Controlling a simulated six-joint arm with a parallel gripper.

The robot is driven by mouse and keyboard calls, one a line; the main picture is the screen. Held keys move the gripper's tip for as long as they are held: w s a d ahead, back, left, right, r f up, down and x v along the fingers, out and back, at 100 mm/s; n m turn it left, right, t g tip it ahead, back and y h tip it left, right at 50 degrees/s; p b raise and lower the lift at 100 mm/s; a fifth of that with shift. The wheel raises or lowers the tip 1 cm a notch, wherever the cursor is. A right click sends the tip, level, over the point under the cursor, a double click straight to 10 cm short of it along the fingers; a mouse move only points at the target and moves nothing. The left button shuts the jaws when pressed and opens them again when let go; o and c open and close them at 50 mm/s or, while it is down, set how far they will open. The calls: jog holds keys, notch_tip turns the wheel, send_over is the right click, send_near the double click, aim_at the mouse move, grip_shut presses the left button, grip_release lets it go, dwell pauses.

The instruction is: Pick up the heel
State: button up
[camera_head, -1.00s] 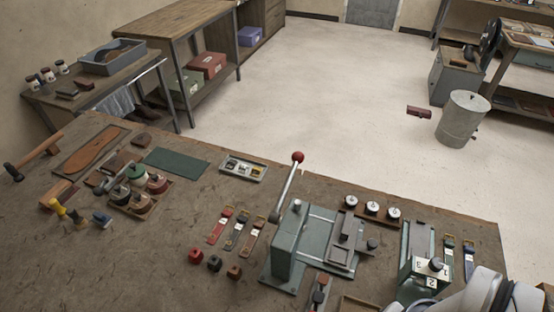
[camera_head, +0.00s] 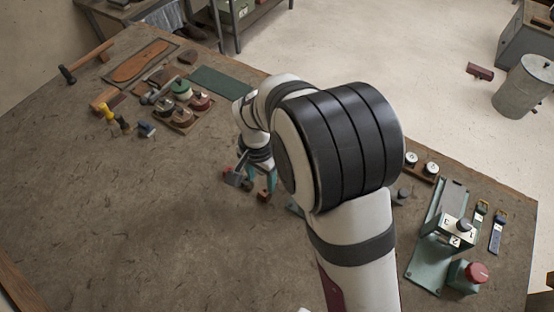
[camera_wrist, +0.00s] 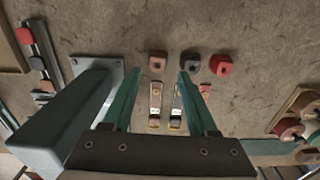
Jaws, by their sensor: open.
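Several small blocks with a hole on top, which look like heels, lie in a row on the bench. In the wrist view these are a brown one (camera_wrist: 157,60), a dark one (camera_wrist: 190,61) and a red one (camera_wrist: 221,65). My gripper (camera_wrist: 160,74) is open and empty, its teal fingers spread. The brown block shows between and just beyond the fingertips; the dark block is just beyond the right fingertip. I cannot tell the height above them. In the head view my gripper (camera_head: 259,183) is low over the row, which it partly hides.
Straps with buckles (camera_wrist: 155,105) show between the fingers. The grey lever press (camera_wrist: 65,120) stands close on the left in the wrist view. In the head view a clamp fixture (camera_head: 440,225) and a red knob (camera_head: 477,272) are at right. The bench's left middle is clear.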

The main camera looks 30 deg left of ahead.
aim_at(264, 193)
jog(key=f, duration=0.6)
jog(key=shift+w+d+f, duration=0.2)
jog(key=shift+f, duration=0.2)
grip_shut()
